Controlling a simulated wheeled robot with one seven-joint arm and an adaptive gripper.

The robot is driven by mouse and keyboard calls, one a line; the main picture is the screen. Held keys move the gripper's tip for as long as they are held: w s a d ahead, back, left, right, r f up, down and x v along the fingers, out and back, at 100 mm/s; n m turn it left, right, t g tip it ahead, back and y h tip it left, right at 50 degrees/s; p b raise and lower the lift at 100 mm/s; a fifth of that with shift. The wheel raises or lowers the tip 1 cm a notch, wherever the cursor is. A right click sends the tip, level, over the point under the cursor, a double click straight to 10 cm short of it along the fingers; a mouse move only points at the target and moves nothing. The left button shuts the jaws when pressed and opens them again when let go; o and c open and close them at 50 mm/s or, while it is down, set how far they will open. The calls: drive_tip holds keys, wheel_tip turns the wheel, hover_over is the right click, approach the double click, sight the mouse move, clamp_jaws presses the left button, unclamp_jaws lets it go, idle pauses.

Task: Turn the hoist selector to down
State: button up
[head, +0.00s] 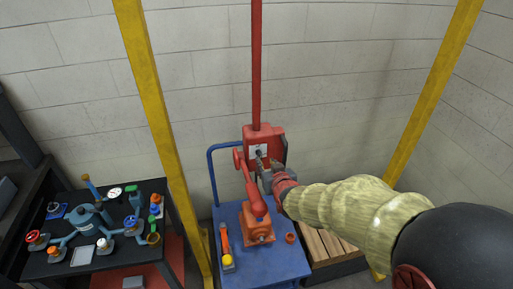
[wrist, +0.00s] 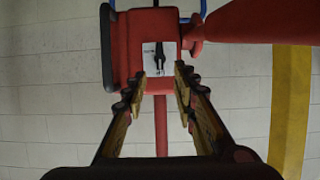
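The hoist selector is a small black knob (wrist: 159,58) on a white plate (wrist: 149,62), set in the face of a red box (wrist: 125,48). In the head view the plate (head: 257,150) shows on the red box (head: 277,146) at the foot of a red pole. The knob's pointer lies about along the plate's long side; I cannot read any marks. My gripper (head: 264,168) is in front of the box, and its parted fingers also show in the wrist view (wrist: 160,88). The knob shows between and beyond the fingertips, and nothing is held. Contact cannot be told.
Yellow posts (head: 157,125) stand on either side. A dark table (head: 60,264) with valves is at left; a wooden pallet (head: 325,244) is at right.

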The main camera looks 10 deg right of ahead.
sight(261, 156)
drive_tip(key=shift+b+x, duration=0.3)
drive_tip(key=shift+x, duration=3.75)
drive_tip(key=shift+r, duration=0.1)
drive_tip(key=shift+c, duration=0.4)
clamp_jaws()
